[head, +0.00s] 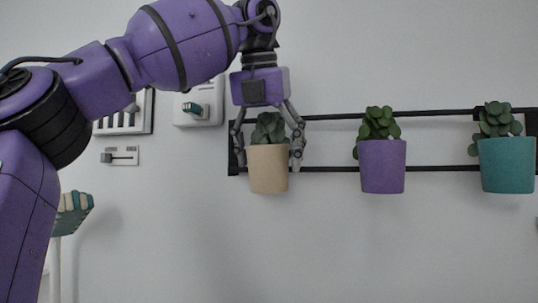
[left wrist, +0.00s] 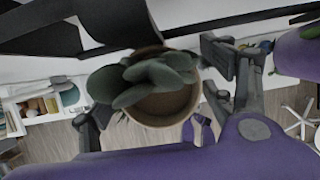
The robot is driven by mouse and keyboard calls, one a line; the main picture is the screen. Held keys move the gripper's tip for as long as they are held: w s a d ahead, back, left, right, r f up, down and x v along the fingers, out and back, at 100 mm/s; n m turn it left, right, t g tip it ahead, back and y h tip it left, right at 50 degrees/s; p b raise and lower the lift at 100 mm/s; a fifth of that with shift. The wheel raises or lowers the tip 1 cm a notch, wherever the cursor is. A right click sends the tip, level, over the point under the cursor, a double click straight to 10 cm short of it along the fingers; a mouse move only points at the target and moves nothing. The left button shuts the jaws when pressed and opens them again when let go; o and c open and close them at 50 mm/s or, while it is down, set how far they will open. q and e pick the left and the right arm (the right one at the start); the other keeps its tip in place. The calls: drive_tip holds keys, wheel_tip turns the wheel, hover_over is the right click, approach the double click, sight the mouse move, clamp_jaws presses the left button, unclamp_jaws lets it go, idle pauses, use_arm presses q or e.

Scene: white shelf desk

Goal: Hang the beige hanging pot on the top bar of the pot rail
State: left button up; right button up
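The beige hanging pot (head: 268,170) with a green succulent is upright at the left end of the black pot rail (head: 330,169). Its rim lies between the top bar (head: 333,116) and lower bar, at about the height of the other pots. Its hook is hidden, so I cannot see its contact with the top bar. My left gripper (head: 268,156) points down over it, fingers spread either side, with a narrow gap at the left finger. In the left wrist view, the beige pot (left wrist: 160,112) sits between the open fingers. My right gripper is not in view.
A purple pot (head: 383,168) and a teal pot (head: 507,166) with plants hang farther right on the rail. Wall switch panels (head: 120,156) are left of the rail. A striped teal-and-cream object (head: 72,212) stands low at left. The wall below the rail is clear.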

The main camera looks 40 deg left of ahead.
use_arm(q)
drive_tip(key=shift+v, duration=3.45)
drive_tip(key=shift+s+r, duration=0.1)
drive_tip(key=shift+r, duration=0.1)
